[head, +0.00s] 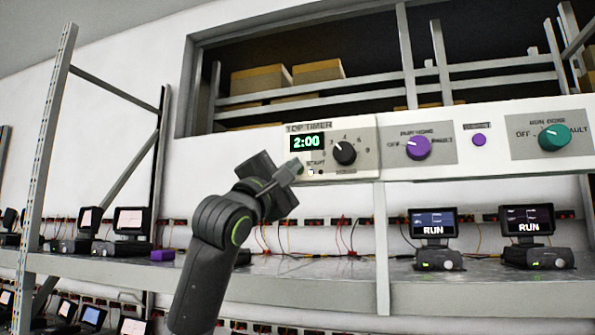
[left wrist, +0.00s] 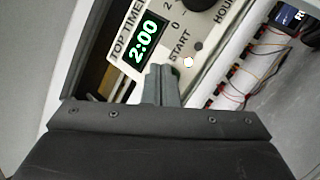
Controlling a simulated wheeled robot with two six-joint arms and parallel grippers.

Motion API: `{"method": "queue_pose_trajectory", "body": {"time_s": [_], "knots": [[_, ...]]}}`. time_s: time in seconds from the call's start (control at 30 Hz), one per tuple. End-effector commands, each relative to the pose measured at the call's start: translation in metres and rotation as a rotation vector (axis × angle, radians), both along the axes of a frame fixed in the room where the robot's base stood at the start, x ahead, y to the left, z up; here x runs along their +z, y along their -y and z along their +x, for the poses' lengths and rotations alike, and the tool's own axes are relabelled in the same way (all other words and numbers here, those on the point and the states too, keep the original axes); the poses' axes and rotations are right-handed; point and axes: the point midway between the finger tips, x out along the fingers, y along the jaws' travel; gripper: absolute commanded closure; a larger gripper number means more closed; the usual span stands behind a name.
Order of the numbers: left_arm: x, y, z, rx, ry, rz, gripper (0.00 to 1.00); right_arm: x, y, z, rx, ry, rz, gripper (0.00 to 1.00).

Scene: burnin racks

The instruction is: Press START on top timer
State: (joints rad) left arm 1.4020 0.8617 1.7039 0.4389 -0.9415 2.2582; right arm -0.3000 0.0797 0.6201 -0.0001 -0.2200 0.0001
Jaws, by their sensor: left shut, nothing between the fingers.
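The top timer (head: 365,155) is a pale panel on the rack's upper rail, with a green display (head: 307,142) reading 2:00 and a black knob (head: 344,152). The START label (head: 315,163) sits below the display. My left gripper (head: 297,166) is shut and empty, its fingertips at the panel's lower left by the START label. In the left wrist view the shut fingers (left wrist: 162,82) point at the panel beside the START label (left wrist: 180,46). A green edge shows by the fingertips, and they partly hide the button area; contact cannot be told. My right gripper is not in view.
To the right, a purple knob (head: 418,147) and a teal knob (head: 553,137) sit on the same rail. Two devices with RUN screens (head: 433,224) stand on the shelf (head: 310,277) below. A grey rack post (head: 48,150) stands at left.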

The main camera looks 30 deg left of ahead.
Motion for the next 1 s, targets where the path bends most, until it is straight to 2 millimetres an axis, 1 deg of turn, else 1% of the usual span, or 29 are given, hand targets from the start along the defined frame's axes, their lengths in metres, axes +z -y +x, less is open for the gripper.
{"method": "queue_pose_trajectory", "body": {"time_s": [0.03,0.13,0.47,0.57,0.8,1.0], "knots": [[-0.003,0.001,-0.003,-0.001,0.001,0.0,1.0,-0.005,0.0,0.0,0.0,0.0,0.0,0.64],[-0.002,0.002,-0.009,-0.001,0.003,0.0,1.0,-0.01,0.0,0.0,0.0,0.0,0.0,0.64],[-0.001,0.003,-0.011,-0.001,0.001,0.0,1.0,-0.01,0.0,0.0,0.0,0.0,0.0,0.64],[-0.002,0.003,-0.014,-0.001,0.003,0.001,1.0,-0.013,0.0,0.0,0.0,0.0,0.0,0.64],[-0.003,0.009,-0.037,-0.001,0.005,0.001,1.0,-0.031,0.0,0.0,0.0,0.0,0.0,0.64],[-0.002,0.013,-0.055,-0.001,0.003,0.0,1.0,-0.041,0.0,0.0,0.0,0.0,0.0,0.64]]}}
